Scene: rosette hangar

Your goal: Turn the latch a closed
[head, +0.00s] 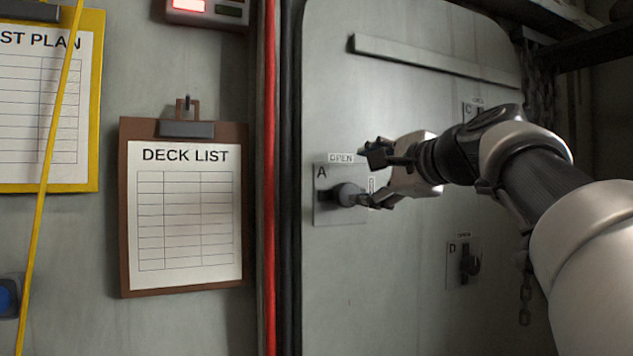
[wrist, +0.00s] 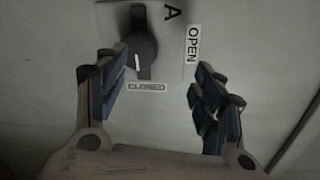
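Latch a is a dark round knob with a bar handle (wrist: 140,50) on a grey plate (head: 323,212) marked A on the door. In the head view its bar lies roughly level. In the wrist view the bar and its white mark point towards the CLOSED label (wrist: 146,87); the OPEN label (wrist: 193,44) is off to the side. My gripper (head: 372,177) is open in front of the plate, and its spread fingers also show in the wrist view (wrist: 160,72). One finger is close beside the knob; I cannot tell whether they touch. Nothing is between the fingers.
Latch D (head: 469,262) is lower right on the same door, and latch C (head: 470,108) is partly hidden behind my arm. A raised bar (head: 430,60) crosses the upper door. A red pipe (head: 270,180) runs left of the door, beside a clipboard (head: 185,210).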

